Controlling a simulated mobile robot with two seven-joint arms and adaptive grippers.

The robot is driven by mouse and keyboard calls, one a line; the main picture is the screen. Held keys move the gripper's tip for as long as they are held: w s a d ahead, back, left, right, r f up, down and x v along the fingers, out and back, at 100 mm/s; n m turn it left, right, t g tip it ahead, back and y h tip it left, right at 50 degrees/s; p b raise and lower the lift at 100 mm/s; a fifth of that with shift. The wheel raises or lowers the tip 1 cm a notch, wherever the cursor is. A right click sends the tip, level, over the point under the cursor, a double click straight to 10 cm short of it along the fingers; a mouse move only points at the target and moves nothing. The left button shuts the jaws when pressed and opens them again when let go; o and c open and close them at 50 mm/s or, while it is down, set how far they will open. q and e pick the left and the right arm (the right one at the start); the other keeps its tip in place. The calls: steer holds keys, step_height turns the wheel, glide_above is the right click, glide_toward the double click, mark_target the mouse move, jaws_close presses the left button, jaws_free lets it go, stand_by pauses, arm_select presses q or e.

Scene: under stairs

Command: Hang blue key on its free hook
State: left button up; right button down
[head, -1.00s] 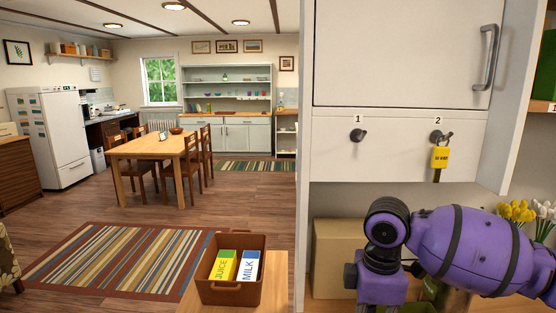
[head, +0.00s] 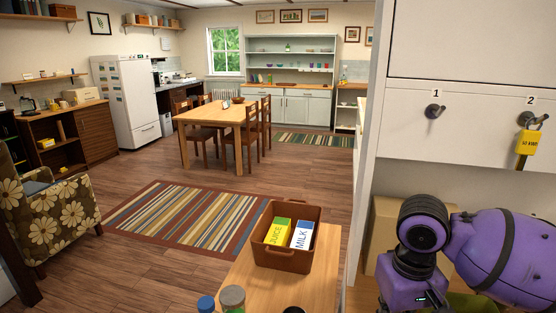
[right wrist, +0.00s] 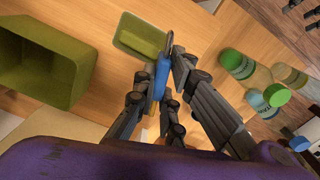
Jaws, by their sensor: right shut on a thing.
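The blue key (right wrist: 162,78) shows as a blue tag between the fingers of my right gripper (right wrist: 164,70) in the right wrist view. The gripper is shut on it, above a wooden surface; the key's metal part is not clear. In the head view, hook 1 (head: 434,111) on the white cabinet panel is bare. Hook 2 (head: 531,119) carries a key with a yellow tag (head: 526,142). My purple right arm is below the hooks at the lower right, with its gripper out of that frame. My left gripper is in neither view.
A brown crate (head: 284,257) with a juice and a milk carton stands on a wooden top. A green container (right wrist: 55,85) and small green tray (right wrist: 140,40) lie near my right gripper. Bottles with green caps (right wrist: 277,95) stand to its right. Yellow flowers no longer show.

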steer(key=w+a+r+m+g+y, duration=0.1)
steer(key=a+r+m+g+y, duration=0.2)
steer(key=a+r+m+g, duration=0.4)
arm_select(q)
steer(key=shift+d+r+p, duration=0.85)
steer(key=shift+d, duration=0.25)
arm_select(e)
steer(key=w+d+r+m+t+y, duration=0.2)
steer(key=d+r+m+t+y, duration=0.3)
steer(key=r+m+t, duration=0.5)
steer(key=w+d+r+m+t+y, duration=0.3)
steer(key=d+r+m+t, duration=0.6)
steer(key=r, duration=0.8)
steer(key=shift+r+m+t+y, duration=0.15)
steer(key=shift+m+t+y, duration=0.45)
steer(key=shift+y, duration=0.4)
steer(key=shift+d, duration=0.1)
steer(key=shift+w, duration=0.1)
